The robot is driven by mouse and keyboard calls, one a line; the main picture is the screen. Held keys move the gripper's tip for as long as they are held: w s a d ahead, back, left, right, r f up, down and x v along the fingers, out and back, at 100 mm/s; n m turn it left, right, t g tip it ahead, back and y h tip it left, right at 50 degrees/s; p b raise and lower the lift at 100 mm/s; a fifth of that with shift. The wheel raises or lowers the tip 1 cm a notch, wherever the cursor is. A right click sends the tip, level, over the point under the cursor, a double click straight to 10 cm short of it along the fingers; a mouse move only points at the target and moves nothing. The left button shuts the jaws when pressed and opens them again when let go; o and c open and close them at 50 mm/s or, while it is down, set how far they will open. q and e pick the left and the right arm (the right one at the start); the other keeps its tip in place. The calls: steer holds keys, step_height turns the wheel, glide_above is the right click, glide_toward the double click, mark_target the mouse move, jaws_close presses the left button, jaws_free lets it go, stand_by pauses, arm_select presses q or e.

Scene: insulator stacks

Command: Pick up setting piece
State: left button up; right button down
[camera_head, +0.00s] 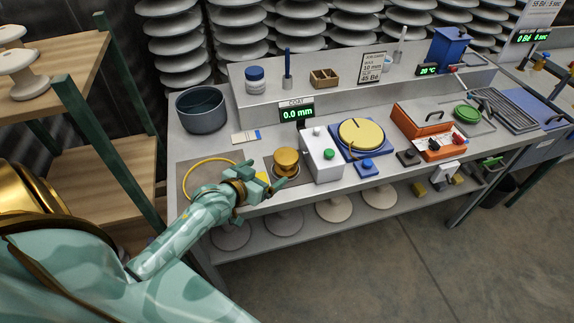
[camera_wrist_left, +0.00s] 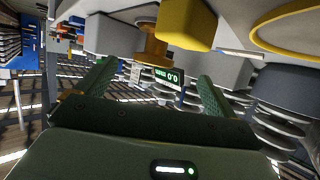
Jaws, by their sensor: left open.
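A yellow block (camera_head: 262,177) stands on the bench just beyond my left gripper, partly hidden by it. The block shows large and close at the top of the left wrist view (camera_wrist_left: 187,22). A brass-coloured round piece (camera_head: 286,162) sits on a square plate right of the block; it also shows in the left wrist view (camera_wrist_left: 152,48). I cannot tell for certain which of them is the setting piece. My left gripper (camera_head: 266,186) is open at the bench's front edge, with nothing between its fingers (camera_wrist_left: 152,92). My right gripper is out of view.
A yellow ring (camera_head: 186,186) lies left of the gripper. A white box with a green button (camera_head: 322,160) and a blue-based turntable (camera_head: 361,135) stand to the right. A grey pot (camera_head: 201,112) is behind. Pale discs (camera_head: 334,209) sit on the lower shelf.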

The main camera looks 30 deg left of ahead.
mark_target(279, 164)
arm_select(q)
steer(key=x, duration=0.2)
steer(key=shift+w+f+b, duration=0.25)
steer(key=shift+b, duration=0.05)
steer(key=x, duration=0.2)
steer(key=b+x, duration=0.2)
steer(key=x, duration=0.1)
steer(key=shift+w+d+r, duration=0.25)
steer(key=shift+w+d, duration=0.15)
steer(key=shift+w, duration=0.05)
steer(key=shift+r, duration=0.1)
steer(key=c, duration=1.3)
